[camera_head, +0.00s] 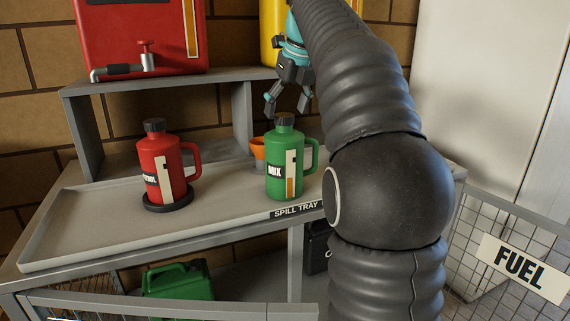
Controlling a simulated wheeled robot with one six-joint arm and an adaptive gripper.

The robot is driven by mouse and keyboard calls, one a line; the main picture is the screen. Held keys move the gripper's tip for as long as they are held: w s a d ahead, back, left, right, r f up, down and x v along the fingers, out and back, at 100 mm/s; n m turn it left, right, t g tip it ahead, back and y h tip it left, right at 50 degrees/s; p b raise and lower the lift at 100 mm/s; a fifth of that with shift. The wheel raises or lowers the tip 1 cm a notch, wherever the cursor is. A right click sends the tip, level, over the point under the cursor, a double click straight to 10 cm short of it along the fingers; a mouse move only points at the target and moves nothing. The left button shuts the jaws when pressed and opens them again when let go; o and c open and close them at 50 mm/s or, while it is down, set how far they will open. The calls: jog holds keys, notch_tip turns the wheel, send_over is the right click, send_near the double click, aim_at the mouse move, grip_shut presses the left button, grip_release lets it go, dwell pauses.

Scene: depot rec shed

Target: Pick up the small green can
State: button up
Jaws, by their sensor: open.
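A small green can (278,178) with a black cap, a side handle and a "MIX" label stands upright on the right part of the grey spill tray (90,232). My gripper (287,106) is open and empty. In the picture its fingers show just above the can's black cap, pointing down. They look apart from the can, but the depth between them is hard to tell. My dark ribbed arm covers the area right of the can. A larger green jerrycan (178,283) sits on the lower level, under the tray.
A red can (160,172) stands on a black round base left of the green can. An orange funnel (257,149) is partly hidden behind the green can. A grey shelf (160,81) carries a red tank (130,30) with a tap. A mesh "FUEL" gate (519,268) is at right.

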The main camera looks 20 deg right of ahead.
aim_at(284, 115)
jog(key=shift+x, duration=1.55)
grip_shut()
